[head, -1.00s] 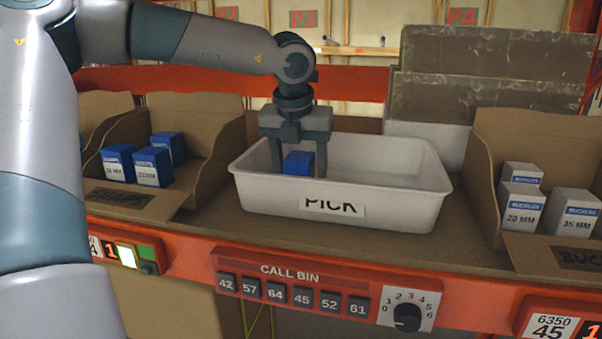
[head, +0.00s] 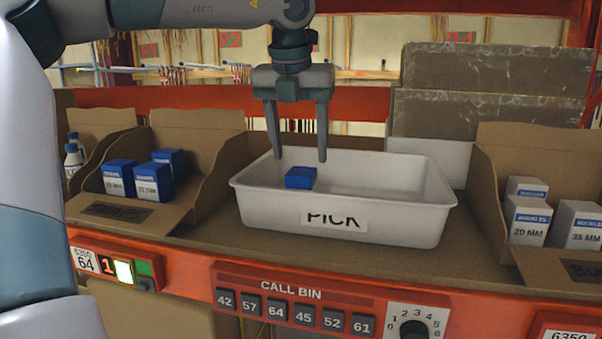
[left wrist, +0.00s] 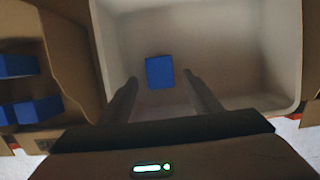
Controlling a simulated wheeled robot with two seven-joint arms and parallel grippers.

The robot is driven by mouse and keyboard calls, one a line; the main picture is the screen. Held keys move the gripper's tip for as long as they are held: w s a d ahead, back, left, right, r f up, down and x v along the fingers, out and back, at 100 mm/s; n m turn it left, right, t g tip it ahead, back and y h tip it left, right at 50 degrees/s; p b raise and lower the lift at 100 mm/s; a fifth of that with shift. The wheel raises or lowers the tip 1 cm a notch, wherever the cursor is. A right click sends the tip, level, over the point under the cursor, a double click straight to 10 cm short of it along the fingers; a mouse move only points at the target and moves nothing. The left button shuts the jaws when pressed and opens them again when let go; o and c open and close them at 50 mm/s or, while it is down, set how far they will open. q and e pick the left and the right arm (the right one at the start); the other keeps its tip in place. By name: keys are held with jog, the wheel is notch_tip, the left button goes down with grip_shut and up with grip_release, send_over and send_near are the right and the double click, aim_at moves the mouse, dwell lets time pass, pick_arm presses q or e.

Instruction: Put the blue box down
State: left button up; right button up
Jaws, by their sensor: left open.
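In the left wrist view the blue box (left wrist: 159,72) lies on the tote floor, beyond and between the two open fingers (left wrist: 160,78). My right gripper is not in view.
Another cardboard bin (head: 490,165) with white boxes stands right. Grey slabs (head: 490,95) rise behind. A CALL BIN panel (head: 290,305) runs along the shelf front.

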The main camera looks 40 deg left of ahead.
pick_arm(q)
jog(key=shift+v, duration=1.15)
